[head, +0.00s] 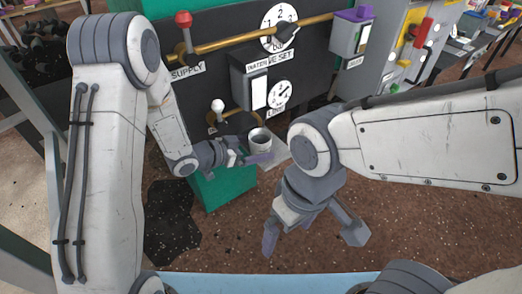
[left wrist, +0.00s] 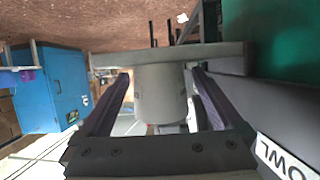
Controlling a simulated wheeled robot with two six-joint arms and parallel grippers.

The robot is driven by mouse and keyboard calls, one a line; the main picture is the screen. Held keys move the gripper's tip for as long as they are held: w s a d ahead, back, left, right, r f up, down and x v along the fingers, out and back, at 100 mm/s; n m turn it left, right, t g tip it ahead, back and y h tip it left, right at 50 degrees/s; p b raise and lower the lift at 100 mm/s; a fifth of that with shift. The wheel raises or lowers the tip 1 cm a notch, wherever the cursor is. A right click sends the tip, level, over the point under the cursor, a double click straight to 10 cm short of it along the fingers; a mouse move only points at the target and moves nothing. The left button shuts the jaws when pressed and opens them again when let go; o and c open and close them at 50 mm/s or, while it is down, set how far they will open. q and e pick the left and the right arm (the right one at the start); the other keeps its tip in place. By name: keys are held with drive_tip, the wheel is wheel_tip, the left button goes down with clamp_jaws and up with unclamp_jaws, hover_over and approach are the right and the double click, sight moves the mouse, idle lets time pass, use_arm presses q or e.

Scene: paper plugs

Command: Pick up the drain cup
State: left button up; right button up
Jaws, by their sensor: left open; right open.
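The drain cup (head: 259,143), a small pale grey cup, stands upright on a small grey ledge (head: 276,154) at the front of the panel. My left gripper (head: 250,157) is at the cup, its fingers low beside it. In the left wrist view, which looks upside down, the cup (left wrist: 160,95) sits between the two open fingers, with a gap visible on the left side. Whether a finger touches it on the right is unclear. My right gripper (head: 315,237) is open and empty, pointing down over the floor in front of the ledge.
The dark panel behind carries a brass pipe (head: 240,38) with a red-knobbed lever (head: 184,20), dials and a white-knobbed lever (head: 217,106) close left of the cup. A green cabinet (head: 224,187) is below. A blue cabinet (left wrist: 50,90) shows in the left wrist view.

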use_arm(q)
drive_tip(key=shift+w+d, duration=0.15)
drive_tip(key=shift+d, duration=0.05)
drive_tip(key=c, duration=1.4)
drive_tip(key=shift+r, duration=0.15)
